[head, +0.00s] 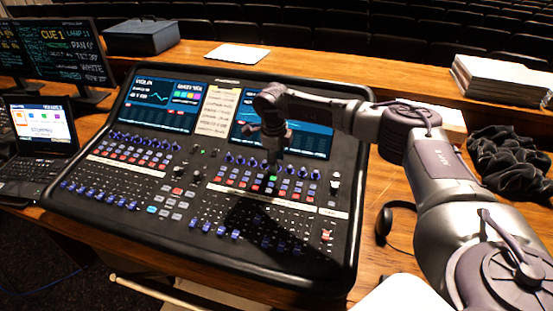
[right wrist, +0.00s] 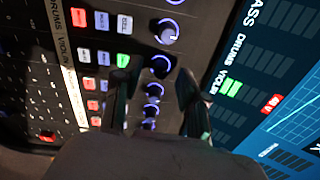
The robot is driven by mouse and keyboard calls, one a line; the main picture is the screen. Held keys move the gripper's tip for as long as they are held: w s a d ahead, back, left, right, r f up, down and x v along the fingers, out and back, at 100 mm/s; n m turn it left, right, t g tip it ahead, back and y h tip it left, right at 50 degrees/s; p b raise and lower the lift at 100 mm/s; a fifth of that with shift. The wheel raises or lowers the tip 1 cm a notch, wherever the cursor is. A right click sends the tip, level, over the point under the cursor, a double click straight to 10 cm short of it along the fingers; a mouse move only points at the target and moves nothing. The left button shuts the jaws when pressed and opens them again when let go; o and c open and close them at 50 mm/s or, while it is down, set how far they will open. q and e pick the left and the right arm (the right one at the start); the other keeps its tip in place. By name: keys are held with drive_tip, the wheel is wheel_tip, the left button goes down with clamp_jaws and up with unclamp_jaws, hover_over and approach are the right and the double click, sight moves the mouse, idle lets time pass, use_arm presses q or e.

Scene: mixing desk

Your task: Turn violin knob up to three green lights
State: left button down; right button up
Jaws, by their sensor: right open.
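The mixing desk (head: 115,195) lies on the wooden table. My right gripper (head: 272,158) points down over its right-hand row of blue-ringed knobs. In the right wrist view, the open fingers (right wrist: 156,76) stand on either side of a dark knob with a blue ring, apparently the violin knob (right wrist: 160,66), in line with the VIOLIN strip label. I cannot tell whether they touch it. The VIOLIN row on the screen (right wrist: 232,88) shows a short green bar beside its name; its exact light count is hard to read. My left gripper is out of view.
Neighbouring knobs (right wrist: 168,30) sit close along the same row. A green-lit button (right wrist: 123,60) is beside the left finger. Headphones (head: 385,222) and black cloth (head: 508,160) lie at the right. A laptop (head: 42,125) stands left of the desk.

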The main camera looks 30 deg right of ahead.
drive_tip(key=shift+f, duration=0.6)
clamp_jaws()
drive_tip(key=m, duration=0.3)
drive_tip(key=shift+d+b, duration=0.1)
drive_tip(key=shift+b, duration=0.25)
drive_tip(key=shift+w+r+m, duration=0.1)
drive_tip(key=shift+m, duration=1.2)
